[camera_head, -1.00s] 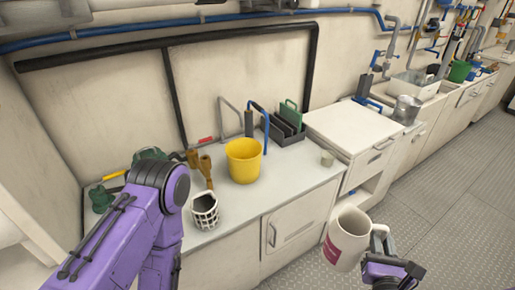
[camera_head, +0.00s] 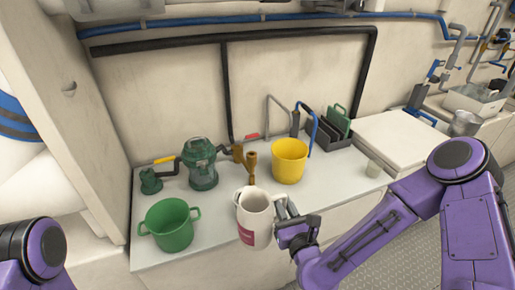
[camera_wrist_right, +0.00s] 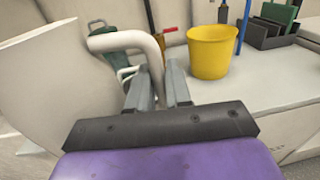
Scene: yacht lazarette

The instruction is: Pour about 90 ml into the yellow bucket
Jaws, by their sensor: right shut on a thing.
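The yellow bucket (camera_head: 289,160) stands upright on the white counter, against the back. My right gripper (camera_head: 287,218) is shut on the handle of a white mug (camera_head: 254,222) with a magenta label. The mug is about upright, in front of and to the left of the bucket, apart from it. In the right wrist view the fingers (camera_wrist_right: 160,88) close around the mug's handle (camera_wrist_right: 130,40), and the yellow bucket (camera_wrist_right: 212,52) stands to the right. The mug's contents cannot be made out. My left arm shows at the lower left, but its gripper is out of view.
A green two-handled bucket (camera_head: 169,226) stands left of the mug. A green strainer (camera_head: 199,165), brass fittings (camera_head: 251,163) and a dark rack (camera_head: 331,130) stand along the back of the counter (camera_head: 215,222).

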